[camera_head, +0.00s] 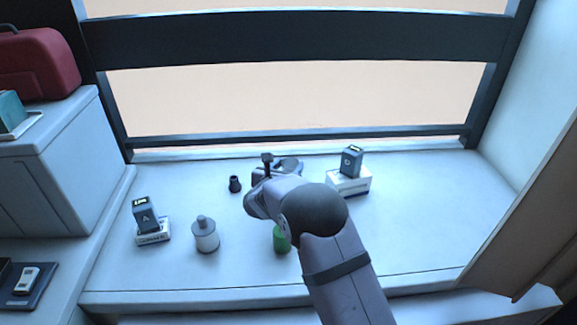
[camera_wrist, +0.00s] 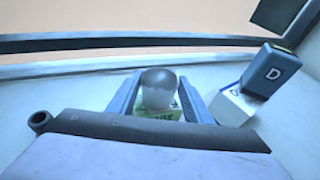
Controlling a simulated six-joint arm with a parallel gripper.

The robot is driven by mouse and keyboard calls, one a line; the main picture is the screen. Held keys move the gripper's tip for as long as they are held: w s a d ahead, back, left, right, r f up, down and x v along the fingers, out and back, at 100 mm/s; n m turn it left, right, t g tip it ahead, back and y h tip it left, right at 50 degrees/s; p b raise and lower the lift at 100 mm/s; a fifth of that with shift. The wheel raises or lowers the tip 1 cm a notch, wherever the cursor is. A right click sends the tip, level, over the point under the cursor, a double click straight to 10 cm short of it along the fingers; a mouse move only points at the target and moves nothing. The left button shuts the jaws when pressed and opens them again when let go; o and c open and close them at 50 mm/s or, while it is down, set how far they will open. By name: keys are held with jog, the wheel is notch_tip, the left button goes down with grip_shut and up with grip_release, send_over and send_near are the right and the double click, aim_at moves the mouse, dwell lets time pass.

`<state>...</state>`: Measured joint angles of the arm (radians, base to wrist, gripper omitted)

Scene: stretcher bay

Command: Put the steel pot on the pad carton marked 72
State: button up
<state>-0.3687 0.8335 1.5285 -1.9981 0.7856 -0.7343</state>
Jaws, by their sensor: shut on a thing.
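My gripper (camera_head: 273,168) is over the back middle of the counter, partly hidden by my own arm in the head view. In the wrist view its two blue-grey fingers stand on either side of a smooth grey rounded thing, which looks to be the steel pot (camera_wrist: 159,84), and are shut on it. A white carton with a green label (camera_wrist: 163,114) shows just below the pot. Its print is too small to read, so I cannot tell if it is the one marked 72. I cannot tell whether pot and carton touch.
A block marked D (camera_head: 351,161) sits on a white carton (camera_head: 349,184) to the right. A block marked A (camera_head: 145,214) sits on another carton (camera_head: 153,238) at left. A grey-capped jar (camera_head: 206,240), a green thing (camera_head: 281,242) and a small black piece (camera_head: 235,185) stand on the counter.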

jog(key=shift+f, duration=0.2)
jog(key=o, duration=1.1)
jog(key=shift+c, duration=0.2)
jog(key=shift+r, duration=0.1)
jog(key=shift+r, duration=0.15)
jog(key=b+v, duration=0.2)
jog(key=v, duration=1)
jog(key=shift+b, duration=0.3)
